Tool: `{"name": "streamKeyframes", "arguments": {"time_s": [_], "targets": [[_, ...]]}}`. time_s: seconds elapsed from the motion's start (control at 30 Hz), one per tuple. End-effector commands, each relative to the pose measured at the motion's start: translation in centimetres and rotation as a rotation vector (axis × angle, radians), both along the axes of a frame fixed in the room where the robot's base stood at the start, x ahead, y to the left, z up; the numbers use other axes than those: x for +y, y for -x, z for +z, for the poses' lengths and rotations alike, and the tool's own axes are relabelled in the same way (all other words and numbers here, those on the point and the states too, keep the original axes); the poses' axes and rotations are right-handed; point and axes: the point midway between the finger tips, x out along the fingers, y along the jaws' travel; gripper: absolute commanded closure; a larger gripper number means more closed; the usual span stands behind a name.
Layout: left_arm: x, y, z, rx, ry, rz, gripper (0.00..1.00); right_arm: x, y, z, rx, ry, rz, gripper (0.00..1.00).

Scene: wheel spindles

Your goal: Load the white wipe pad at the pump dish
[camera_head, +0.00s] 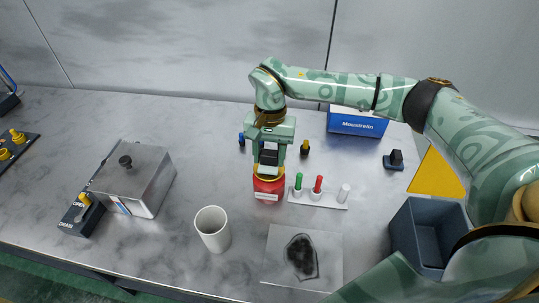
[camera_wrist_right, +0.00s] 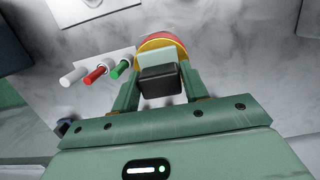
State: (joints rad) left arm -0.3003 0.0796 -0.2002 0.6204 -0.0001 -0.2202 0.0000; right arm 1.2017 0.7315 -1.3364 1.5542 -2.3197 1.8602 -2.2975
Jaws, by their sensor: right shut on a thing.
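My right gripper (camera_head: 268,160) is shut on a block with a black grip and a pale face, which looks like the white wipe pad (camera_wrist_right: 160,58). The gripper points down over the pump dish (camera_head: 268,188), a red round body with a yellow rim. The dish (camera_wrist_right: 165,40) also shows in the right wrist view, just beyond the pad. The pad's pale end overlaps the dish there; I cannot tell whether it touches. The gripper and pad hide part of the dish top. My left gripper is not in view.
A white rack (camera_head: 325,201) with green, red and white pegs stands close right of the dish. A white cup (camera_head: 212,229), a metal box (camera_head: 133,180), a dark-stained plate (camera_head: 280,270) and a grey-blue bin (camera_head: 420,240) stand around. Small blue and yellow-topped pieces (camera_head: 305,147) are behind.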

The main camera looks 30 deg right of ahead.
Motion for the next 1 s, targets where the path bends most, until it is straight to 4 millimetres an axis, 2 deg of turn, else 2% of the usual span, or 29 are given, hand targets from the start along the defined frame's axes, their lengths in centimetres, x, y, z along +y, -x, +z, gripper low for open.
{"name": "streamKeyframes", "arguments": {"time_s": [0.03, 0.47, 1.0], "targets": [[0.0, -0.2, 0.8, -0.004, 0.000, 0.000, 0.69, 0.0, 0.0, 1.0, -0.002, 0.000, 0.000, 0.74], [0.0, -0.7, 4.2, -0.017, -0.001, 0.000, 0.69, 0.0, 0.0, 5.0, -0.002, -0.001, 0.000, 0.74], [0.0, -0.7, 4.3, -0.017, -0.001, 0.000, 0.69, 0.0, 0.0, 5.0, -0.001, -0.001, 0.000, 0.74]]}}
